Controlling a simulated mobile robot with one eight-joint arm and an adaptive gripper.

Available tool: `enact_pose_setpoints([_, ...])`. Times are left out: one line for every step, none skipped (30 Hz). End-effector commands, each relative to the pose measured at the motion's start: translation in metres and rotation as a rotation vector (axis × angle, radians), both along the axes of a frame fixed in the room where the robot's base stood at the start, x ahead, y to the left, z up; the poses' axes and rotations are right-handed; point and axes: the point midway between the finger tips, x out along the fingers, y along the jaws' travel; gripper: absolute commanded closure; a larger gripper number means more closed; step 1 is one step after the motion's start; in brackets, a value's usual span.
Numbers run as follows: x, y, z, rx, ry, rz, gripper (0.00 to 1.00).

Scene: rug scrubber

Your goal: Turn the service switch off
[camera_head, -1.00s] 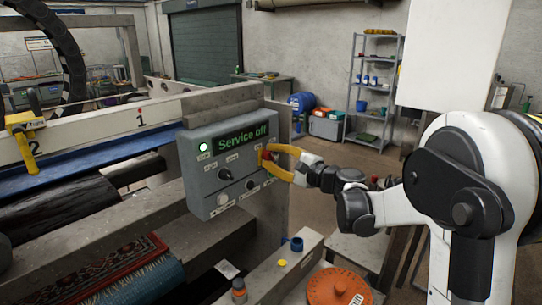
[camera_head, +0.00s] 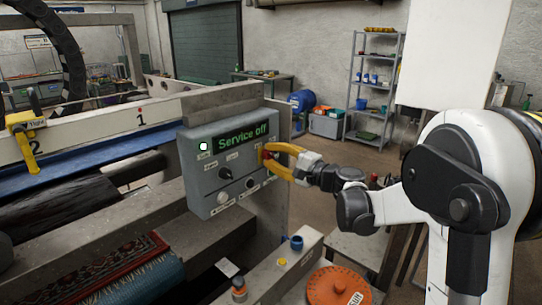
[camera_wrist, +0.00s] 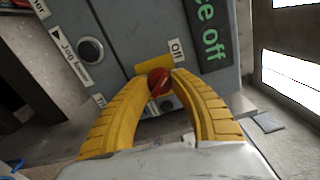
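The grey control box (camera_head: 208,180) stands beside the machine frame, and its green display (camera_head: 242,136) reads "Service off". A red switch knob (camera_wrist: 158,82) on a yellow plate (camera_wrist: 153,66) sits on the box's face, next to an "Off" label (camera_wrist: 177,50). My gripper (camera_wrist: 160,84) has its yellow fingers on both sides of the red knob, with the tips close against it. It also shows at the right side of the box in the head view (camera_head: 268,155). The fingers partly hide the knob.
A black round button (camera_wrist: 90,50) with a "Jog" label is near my left finger. A rolled rug (camera_head: 140,280) lies at lower left.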

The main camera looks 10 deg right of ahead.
Motion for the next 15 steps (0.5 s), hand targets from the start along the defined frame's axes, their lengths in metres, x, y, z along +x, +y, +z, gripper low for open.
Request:
enact_pose_setpoints([0.0005,-0.0006,0.0005,0.001,0.0,-0.002,0.61])
enact_pose_setpoints([0.0005,-0.0006,0.0005,0.001,0.0,-0.001,0.51])
enact_pose_setpoints([0.0005,-0.0005,0.0005,0.001,0.0,-0.001,0.48])
enact_pose_setpoints([0.0005,-0.0005,0.0004,0.001,0.0,-0.001,0.48])
enact_pose_setpoints([0.0004,-0.0004,0.0004,0.001,0.0,-0.001,0.48])
enact_pose_setpoints([0.0004,-0.0004,0.0004,0.001,0.0,-0.001,0.48])
enact_pose_setpoints([0.0003,-0.0003,0.0003,0.001,0.0,-0.001,0.48])
enact_pose_setpoints([0.0003,-0.0003,0.0003,0.001,0.0,-0.001,0.48])
enact_pose_setpoints([0.0003,-0.0002,0.0003,0.001,0.0,-0.001,0.48])
enact_pose_setpoints([0.0002,-0.0003,0.0003,0.001,0.0,-0.001,0.48])
enact_pose_setpoints([0.0,-0.0005,0.0003,0.001,0.0,-0.001,0.48])
enact_pose_setpoints([-0.001,-0.0014,0.0003,0.001,0.0,-0.001,0.48])
enact_pose_setpoints([-0.0024,-0.0025,0.0004,0.001,0.0,-0.002,0.48])
enact_pose_setpoints([-0.0044,-0.0042,0.0003,0.001,0.0,-0.002,0.48])
enact_pose_setpoints([-0.0083,-0.0071,0.0005,0.001,0.0,-0.003,0.48])
